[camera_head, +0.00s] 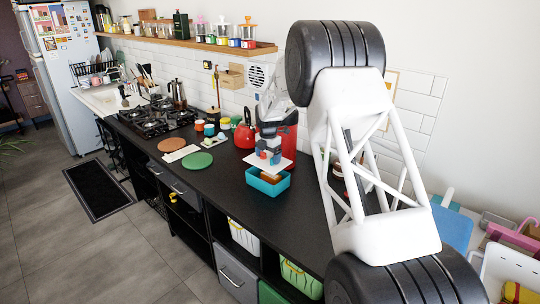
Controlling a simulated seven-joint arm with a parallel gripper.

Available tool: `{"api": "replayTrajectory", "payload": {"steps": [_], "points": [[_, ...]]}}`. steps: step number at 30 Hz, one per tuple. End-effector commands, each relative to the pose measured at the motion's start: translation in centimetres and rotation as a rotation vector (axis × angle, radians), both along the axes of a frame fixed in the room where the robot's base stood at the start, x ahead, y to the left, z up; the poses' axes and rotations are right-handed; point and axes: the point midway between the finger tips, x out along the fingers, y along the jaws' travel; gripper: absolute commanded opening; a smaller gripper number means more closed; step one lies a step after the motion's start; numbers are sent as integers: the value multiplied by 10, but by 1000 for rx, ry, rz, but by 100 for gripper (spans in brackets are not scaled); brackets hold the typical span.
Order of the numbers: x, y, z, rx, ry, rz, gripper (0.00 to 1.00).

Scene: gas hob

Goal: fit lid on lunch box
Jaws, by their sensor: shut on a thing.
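The teal lunch box (270,189) stands on the black counter, with brown contents showing inside. The flat white lid (254,166) is above the box, apart from its rim or partly over it; the exact gap is hard to tell. The lid covers part of the box opening from this view. My gripper (268,155) points down at the lid and is shut on it. Small red and blue parts show at the fingertips; the grip itself is too small to make out.
A red kettle (245,136) and a red appliance stand behind the gripper. Green (197,160) and brown (171,145) round mats and a white board lie to the left, with the hob (153,118) beyond. The counter in front of the box is clear.

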Motion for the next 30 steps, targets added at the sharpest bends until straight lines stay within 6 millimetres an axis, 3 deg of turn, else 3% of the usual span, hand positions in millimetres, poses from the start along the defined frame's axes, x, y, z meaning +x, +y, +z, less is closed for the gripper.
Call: {"api": "replayTrajectory", "payload": {"steps": [17,30], "points": [[0,0,-2,0,0,0,66],[0,0,-19,0,0,0,66]]}}
